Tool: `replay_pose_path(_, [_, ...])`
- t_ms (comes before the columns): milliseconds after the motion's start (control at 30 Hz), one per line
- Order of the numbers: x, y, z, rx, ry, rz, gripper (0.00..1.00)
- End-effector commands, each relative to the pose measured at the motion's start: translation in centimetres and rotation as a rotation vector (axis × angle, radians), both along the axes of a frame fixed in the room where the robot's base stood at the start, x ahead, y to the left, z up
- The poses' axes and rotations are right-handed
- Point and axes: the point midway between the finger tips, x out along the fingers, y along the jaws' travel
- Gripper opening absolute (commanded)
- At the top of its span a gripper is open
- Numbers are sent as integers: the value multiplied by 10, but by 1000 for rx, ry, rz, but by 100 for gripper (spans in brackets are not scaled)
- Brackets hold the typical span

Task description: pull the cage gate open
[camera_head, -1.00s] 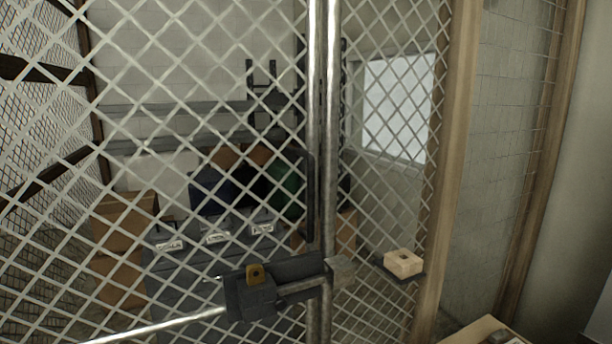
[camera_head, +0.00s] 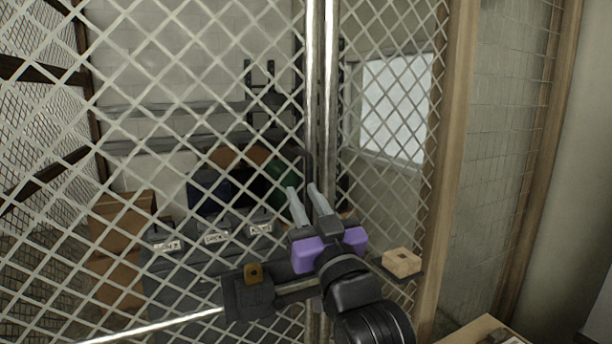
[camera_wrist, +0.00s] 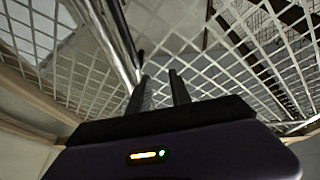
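The cage gate (camera_head: 200,110) is a grey diamond mesh panel with a bright metal edge post (camera_head: 313,90). It stands shut beside the fixed post (camera_head: 331,100). The dark gate handle (camera_head: 308,165) runs along the edge post, its lower part hidden behind my gripper. A dark latch box with a brass-coloured piece (camera_head: 253,274) sits low on the gate. My gripper (camera_head: 302,188) is in front of the handle's lower part, fingers pointing up and apart with nothing seen between them. In the wrist view, my gripper (camera_wrist: 160,80) shows two separated dark fingers with mesh beyond.
A tan block (camera_head: 402,262) sits on a small dark ledge right of my gripper. A wooden post (camera_head: 453,150) stands to the right. Cardboard boxes (camera_head: 120,225) and dark labelled bins (camera_head: 215,260) are behind the mesh. A wooden surface corner (camera_head: 475,332) shows at bottom right.

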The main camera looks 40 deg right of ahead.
Motion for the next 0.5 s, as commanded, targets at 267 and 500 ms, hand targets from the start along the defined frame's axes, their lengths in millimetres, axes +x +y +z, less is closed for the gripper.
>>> replay_pose_path(267, [23, -43, 64, 92, 47, -76, 25])
replay_pose_path(500, [38, -63, 34, 183, 240, -107, 25])
